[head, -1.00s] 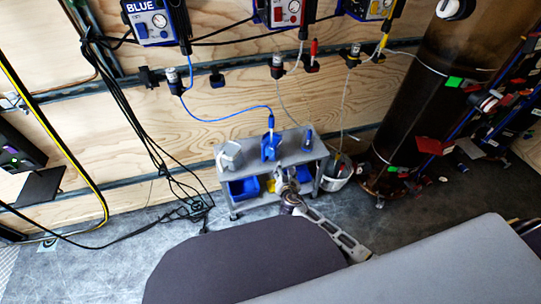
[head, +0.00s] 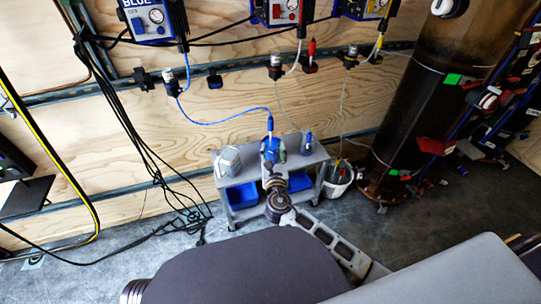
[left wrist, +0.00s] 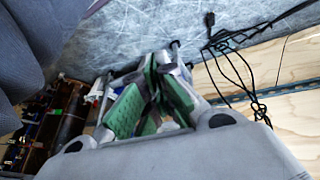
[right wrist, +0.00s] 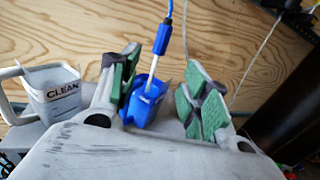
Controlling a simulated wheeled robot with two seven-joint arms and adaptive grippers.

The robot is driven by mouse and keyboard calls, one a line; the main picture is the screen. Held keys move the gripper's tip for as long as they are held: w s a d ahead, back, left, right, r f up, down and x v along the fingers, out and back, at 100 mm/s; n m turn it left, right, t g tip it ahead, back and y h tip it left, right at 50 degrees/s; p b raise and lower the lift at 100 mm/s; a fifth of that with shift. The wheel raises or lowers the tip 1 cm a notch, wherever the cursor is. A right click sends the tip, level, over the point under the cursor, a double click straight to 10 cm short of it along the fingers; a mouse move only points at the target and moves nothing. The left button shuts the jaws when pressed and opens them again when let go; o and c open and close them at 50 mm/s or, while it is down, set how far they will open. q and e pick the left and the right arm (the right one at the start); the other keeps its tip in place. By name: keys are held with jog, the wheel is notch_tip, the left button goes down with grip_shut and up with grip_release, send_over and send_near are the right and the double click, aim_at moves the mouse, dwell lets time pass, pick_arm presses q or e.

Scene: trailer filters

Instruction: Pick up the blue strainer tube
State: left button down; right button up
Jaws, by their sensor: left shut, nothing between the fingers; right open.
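The blue strainer tube (right wrist: 162,42) has a blue grip on a pale stem and hangs from a blue hose. It stands upright with its lower end in a blue cup (right wrist: 147,112), which hides its tip. In the head view the tube (head: 270,126) shows above the small grey cart. My right gripper (right wrist: 160,96) is open. The cup and stem appear between its green-padded fingers, nearer the left finger; I cannot tell whether they touch. My left gripper (left wrist: 152,88) is shut and empty, away from the tube.
A white jug marked CLEAN (right wrist: 55,90) stands left of the cup on the grey cart (head: 240,178). A small blue item (head: 308,143) stands to the right. Blue bins (head: 241,194) fill the lower shelf.

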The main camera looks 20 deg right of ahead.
jog(key=b, duration=0.2)
send_near(271, 128)
jog(key=shift+a+x, duration=0.4)
jog(key=shift+x, duration=1.4)
jog(key=shift+w+d+f, duration=0.15)
jog(key=shift+w+d, duration=0.15)
jog(key=shift+w, duration=0.25)
jog(key=shift+w+d+f, duration=0.15)
jog(key=shift+w+d, duration=0.1)
jog(key=shift+w, duration=0.25)
pick_arm(q)
jog(key=shift+t+h, duration=0.3)
jog(key=shift+t, duration=0.1)
jog(key=f, duration=0.2)
jog(key=d+f, duration=0.1)
jog(key=f, duration=0.2)
jog(key=shift+d+f, duration=0.1)
jog(key=shift+f, duration=0.05)
jog(key=shift+w+r, duration=0.2)
jog(key=shift+w, duration=0.05)
